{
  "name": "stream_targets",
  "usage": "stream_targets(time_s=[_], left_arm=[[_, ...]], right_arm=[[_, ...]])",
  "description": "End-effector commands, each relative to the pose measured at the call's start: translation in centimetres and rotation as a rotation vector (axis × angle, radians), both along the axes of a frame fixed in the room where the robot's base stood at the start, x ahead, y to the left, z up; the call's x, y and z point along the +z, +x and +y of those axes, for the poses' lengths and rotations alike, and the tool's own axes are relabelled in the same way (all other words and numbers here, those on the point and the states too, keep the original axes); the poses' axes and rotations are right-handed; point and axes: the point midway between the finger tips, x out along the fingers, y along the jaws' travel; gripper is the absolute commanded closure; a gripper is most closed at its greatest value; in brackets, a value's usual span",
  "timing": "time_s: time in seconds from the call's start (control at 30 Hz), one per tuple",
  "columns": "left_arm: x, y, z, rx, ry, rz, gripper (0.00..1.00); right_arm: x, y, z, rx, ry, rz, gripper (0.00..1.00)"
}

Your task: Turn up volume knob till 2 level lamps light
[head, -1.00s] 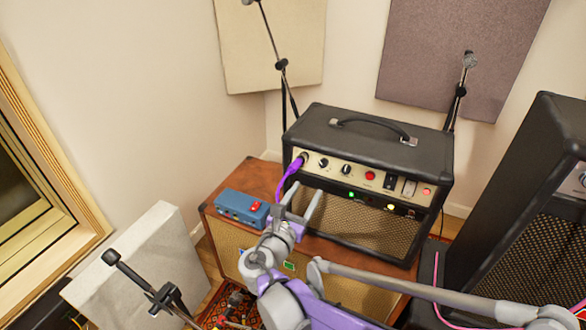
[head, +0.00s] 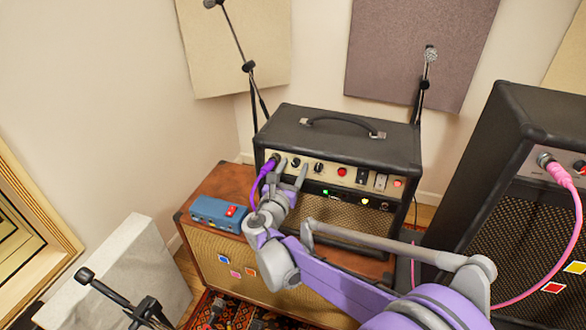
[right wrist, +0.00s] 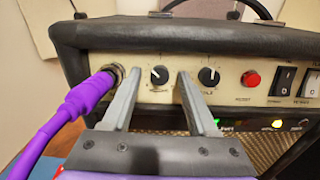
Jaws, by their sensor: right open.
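The black amplifier (head: 350,145) stands on a brown wooden cabinet, its cream control panel facing me. Two dark knobs with white pointers sit on the panel; the left knob (right wrist: 159,76) and right knob (right wrist: 209,77) show clearly in the right wrist view. Their labels are too blurred to read. My right gripper (head: 294,165) is open, its fingers on either side of the left knob without visibly closing on it. Below the panel, a green lamp (right wrist: 221,125) and a yellow lamp (right wrist: 277,123) glow; a lamp farther right looks dark. My left gripper is out of view.
A purple cable plug (right wrist: 98,88) sits in the jack just left of the left finger. A red button (right wrist: 251,79) and rocker switches (right wrist: 285,80) are to the right. A blue pedal (head: 217,213) lies on the cabinet (head: 232,182). Another speaker (head: 510,170) stands at right.

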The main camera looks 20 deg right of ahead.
Motion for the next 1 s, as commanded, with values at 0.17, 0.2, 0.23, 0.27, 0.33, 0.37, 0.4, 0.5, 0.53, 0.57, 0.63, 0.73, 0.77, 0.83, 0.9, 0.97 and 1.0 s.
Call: stream_targets(time_s=[0.17, 0.2, 0.23, 0.27, 0.33, 0.37, 0.4, 0.5, 0.53, 0.57, 0.63, 0.73, 0.77, 0.83, 0.9, 0.97, 1.0], left_arm=[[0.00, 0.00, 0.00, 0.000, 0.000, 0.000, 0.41], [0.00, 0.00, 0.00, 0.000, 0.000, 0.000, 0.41], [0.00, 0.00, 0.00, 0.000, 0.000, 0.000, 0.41], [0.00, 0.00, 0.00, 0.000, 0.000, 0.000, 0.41], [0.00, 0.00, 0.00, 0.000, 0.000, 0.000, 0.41], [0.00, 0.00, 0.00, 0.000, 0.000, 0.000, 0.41], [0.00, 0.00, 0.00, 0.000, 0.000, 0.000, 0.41], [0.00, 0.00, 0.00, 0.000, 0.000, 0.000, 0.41], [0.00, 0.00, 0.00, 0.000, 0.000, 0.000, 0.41], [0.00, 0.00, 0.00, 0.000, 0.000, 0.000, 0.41], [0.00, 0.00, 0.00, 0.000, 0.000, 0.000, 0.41], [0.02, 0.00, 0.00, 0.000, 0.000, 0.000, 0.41], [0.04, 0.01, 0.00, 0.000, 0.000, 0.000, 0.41], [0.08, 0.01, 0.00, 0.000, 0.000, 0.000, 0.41], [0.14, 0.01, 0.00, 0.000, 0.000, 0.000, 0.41], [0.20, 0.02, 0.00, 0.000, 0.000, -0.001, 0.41], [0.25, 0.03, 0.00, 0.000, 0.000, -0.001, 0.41]], right_arm=[[0.00, -0.03, 0.02, 0.000, 0.000, 0.000, 0.57], [0.00, -0.03, 0.02, 0.000, 0.000, 0.000, 0.64], [0.00, -0.03, 0.02, 0.000, 0.000, 0.000, 0.70], [0.00, -0.03, 0.02, 0.000, 0.000, 0.000, 0.75], [0.00, -0.03, 0.02, 0.000, 0.000, 0.000, 0.88], [0.00, -0.03, 0.02, 0.000, 0.000, 0.000, 0.93], [0.00, -0.03, 0.02, 0.000, 0.000, 0.000, 1.00], [0.00, -0.03, 0.02, 0.000, 0.000, 0.000, 1.00], [0.00, -0.03, 0.02, 0.000, 0.000, 0.000, 1.00], [-0.01, -0.04, 0.03, 0.000, 0.000, 0.000, 1.00], [-0.01, -0.04, 0.03, 0.000, 0.002, -0.001, 1.00], [0.00, -0.03, 0.04, -0.002, 0.009, -0.006, 1.00], [0.00, -0.03, 0.04, -0.003, 0.014, -0.009, 1.00], [0.00, -0.02, 0.06, -0.007, 0.030, -0.020, 1.00], [0.00, -0.01, 0.10, -0.012, 0.053, -0.036, 1.00], [0.02, 0.00, 0.12, -0.018, 0.079, -0.053, 1.00], [0.02, 0.02, 0.12, -0.024, 0.098, -0.067, 1.00]])
